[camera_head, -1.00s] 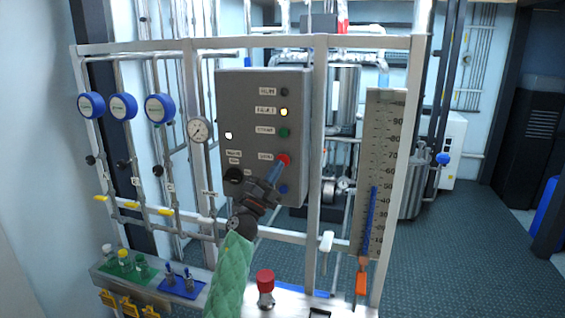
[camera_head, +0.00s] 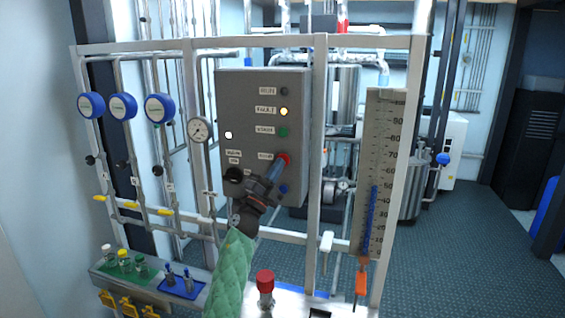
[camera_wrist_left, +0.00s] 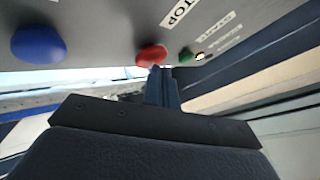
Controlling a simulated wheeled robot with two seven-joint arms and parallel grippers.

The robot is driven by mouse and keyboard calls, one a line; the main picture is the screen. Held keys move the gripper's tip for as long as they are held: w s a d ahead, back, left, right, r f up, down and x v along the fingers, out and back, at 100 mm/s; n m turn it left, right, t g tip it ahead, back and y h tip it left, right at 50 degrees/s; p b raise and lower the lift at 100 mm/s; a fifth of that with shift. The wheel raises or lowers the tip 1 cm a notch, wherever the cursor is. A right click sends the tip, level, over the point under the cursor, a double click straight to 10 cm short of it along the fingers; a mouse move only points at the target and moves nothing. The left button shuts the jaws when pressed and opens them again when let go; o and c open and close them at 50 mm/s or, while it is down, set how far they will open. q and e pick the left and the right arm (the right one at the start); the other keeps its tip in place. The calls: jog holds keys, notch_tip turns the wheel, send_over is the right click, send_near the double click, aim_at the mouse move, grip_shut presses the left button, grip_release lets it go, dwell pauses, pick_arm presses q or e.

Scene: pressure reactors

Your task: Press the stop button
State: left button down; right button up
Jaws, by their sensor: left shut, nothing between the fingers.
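The red stop button (camera_head: 284,158) is on the right side of the grey control box, below the green button. In the left wrist view the red button (camera_wrist_left: 151,55) is beside a label reading STOP. My left gripper (camera_head: 277,165) is shut and empty, with its blue fingertips at the lower left edge of the red button. In the left wrist view the fingertips (camera_wrist_left: 158,72) are right at the button's edge; I cannot tell whether they touch it. My right gripper is not in view.
Gauges and pipes stand to the left. A red-topped knob (camera_head: 265,278) is on the bench below.

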pick_arm(q)
jog(key=shift+w+d, duration=0.1)
jog(key=shift+w, duration=0.25)
dwell(0.5)
jog(key=shift+s, duration=0.15)
jog(key=shift+s+a+p, duration=0.3)
jog(key=shift+s, duration=0.45)
jog(key=s, duration=0.1)
jog(key=s+a+p, duration=0.1)
jog(key=s, duration=0.1)
jog(key=s+p, duration=0.1)
jog(key=shift+s+a, duration=0.25)
jog(key=shift+s, duration=0.15)
dwell(0.7)
